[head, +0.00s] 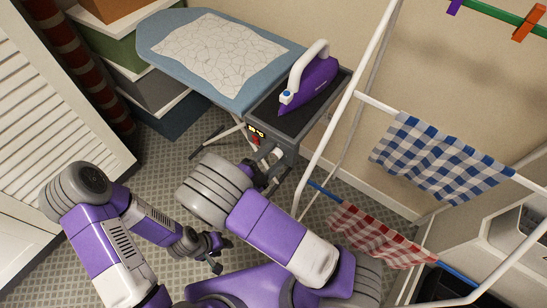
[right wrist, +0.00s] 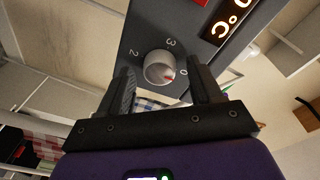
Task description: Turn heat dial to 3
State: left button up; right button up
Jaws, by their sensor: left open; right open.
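The heat dial (right wrist: 160,68) is a round, pale knob on a dark panel (right wrist: 146,25) in the right wrist view. The figures 2, 3 and 0 show around it, and its red mark points to the lower right, close to the 0. My right gripper (right wrist: 164,72) is open, with one finger on each side of the dial; I cannot tell whether they touch it. My left gripper (head: 214,250) is open and empty, low over the floor.
A purple iron (head: 318,77) stands on the dark rest at the end of the blue ironing board (head: 160,40). A white drying rack (head: 326,145) with checked cloths stands close on the right. Stacked boxes (head: 150,88) and a louvred door (head: 50,90) are on the left.

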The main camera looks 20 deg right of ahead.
jog(key=shift+c, duration=0.3)
jog(key=c, duration=1)
